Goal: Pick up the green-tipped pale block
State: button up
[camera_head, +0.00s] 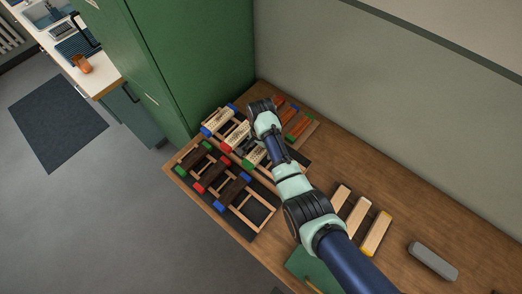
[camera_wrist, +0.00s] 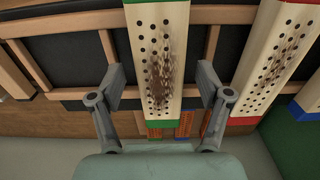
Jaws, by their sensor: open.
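The green-tipped pale block (camera_wrist: 158,104) is in the wrist view, with rows of dark holes and a patch of brown bristles. It rests across a wooden rack with a black base. In the head view it is the nearest of the pale blocks (camera_head: 255,157), partly hidden by my gripper (camera_head: 247,146). In the wrist view my open gripper (camera_wrist: 162,82) has one finger on each side of the block, with a visible gap on both sides. I cannot tell how deep the fingertips are beside it.
A red-tipped pale block (camera_wrist: 276,62) lies close beside the right finger, and a blue-tipped one (camera_head: 218,120) lies beyond it. Dark-bristled blocks (camera_head: 212,175) lie in the left rack; orange-topped blocks (camera_head: 299,126) lie behind. Plain wooden blocks (camera_head: 376,233) and a grey block (camera_head: 433,261) lie right.

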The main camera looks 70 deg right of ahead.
jog(key=c, duration=1.4)
jog(key=shift+o, duration=0.2)
notch_tip(320, 180, up, 20)
jog(key=p, duration=0.8)
jog(key=shift+p, duration=0.35)
